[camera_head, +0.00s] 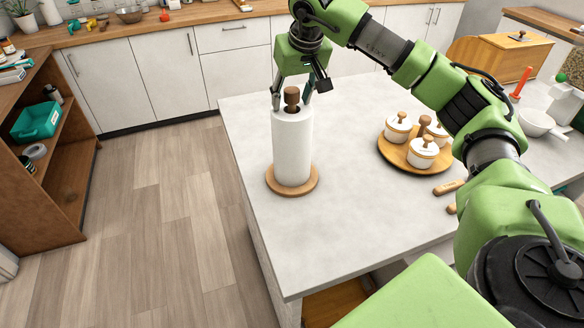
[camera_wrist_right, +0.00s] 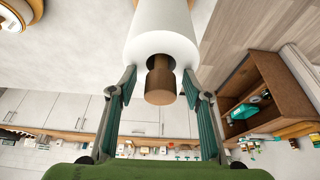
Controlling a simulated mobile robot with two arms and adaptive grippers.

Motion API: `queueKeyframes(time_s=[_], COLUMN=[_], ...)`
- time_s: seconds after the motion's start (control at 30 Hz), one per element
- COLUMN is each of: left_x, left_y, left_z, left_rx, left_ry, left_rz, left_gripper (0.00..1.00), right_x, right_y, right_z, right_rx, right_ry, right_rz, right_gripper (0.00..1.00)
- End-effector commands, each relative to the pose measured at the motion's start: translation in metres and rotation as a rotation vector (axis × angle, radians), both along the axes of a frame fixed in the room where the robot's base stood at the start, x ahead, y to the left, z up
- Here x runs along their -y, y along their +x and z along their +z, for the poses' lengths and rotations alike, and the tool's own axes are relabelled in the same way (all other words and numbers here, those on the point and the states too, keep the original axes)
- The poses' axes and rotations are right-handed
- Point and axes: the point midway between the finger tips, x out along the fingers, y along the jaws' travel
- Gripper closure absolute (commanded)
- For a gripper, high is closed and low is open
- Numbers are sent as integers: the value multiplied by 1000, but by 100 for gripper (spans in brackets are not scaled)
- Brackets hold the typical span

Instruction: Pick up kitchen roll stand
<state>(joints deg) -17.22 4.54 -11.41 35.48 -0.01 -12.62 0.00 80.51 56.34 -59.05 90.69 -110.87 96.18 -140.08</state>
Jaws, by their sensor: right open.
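The kitchen roll stand holds a white paper roll (camera_head: 292,150) upright on a round wooden base (camera_head: 309,184), near the left edge of the white table (camera_head: 345,220). Its brown wooden knob (camera_head: 292,96) sticks out of the top of the roll. My right gripper (camera_head: 291,98) points down over the stand, its fingers open on either side of the knob. In the right wrist view the knob (camera_wrist_right: 160,80) lies between the two fingers (camera_wrist_right: 163,95), with a gap on each side. My left gripper is not in either view.
A round wooden tray (camera_head: 392,155) with several white lidded pots stands to the right of the stand. A wooden bread box (camera_head: 500,60) and a white mortar (camera_head: 537,122) are farther right. The table around the stand's front is clear.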

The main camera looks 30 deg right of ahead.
Motion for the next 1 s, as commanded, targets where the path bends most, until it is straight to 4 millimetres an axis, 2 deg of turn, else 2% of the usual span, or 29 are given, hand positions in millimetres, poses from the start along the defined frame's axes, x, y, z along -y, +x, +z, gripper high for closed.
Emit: queueKeyframes(time_s=[0.1, 0.13, 0.2, 0.3, 0.73, 1.0], left_x=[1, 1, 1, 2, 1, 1], left_y=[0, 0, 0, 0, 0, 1], left_z=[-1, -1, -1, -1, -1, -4], left_rx=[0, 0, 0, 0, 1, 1], left_ry=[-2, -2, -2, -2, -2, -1], left_rz=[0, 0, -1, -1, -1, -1], left_gripper=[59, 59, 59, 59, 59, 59], right_x=[0, 0, 0, 0, 0, 0], right_y=[0, 0, 0, 0, 1, 2], right_z=[0, 0, 0, 0, 4, 23], right_rx=[1, 1, 1, 1, 6, 9], right_ry=[0, 0, 0, 0, 1, 1], right_rz=[0, 0, 0, 0, 0, 0], right_gripper=[55, 60, 78, 100, 100, 100])
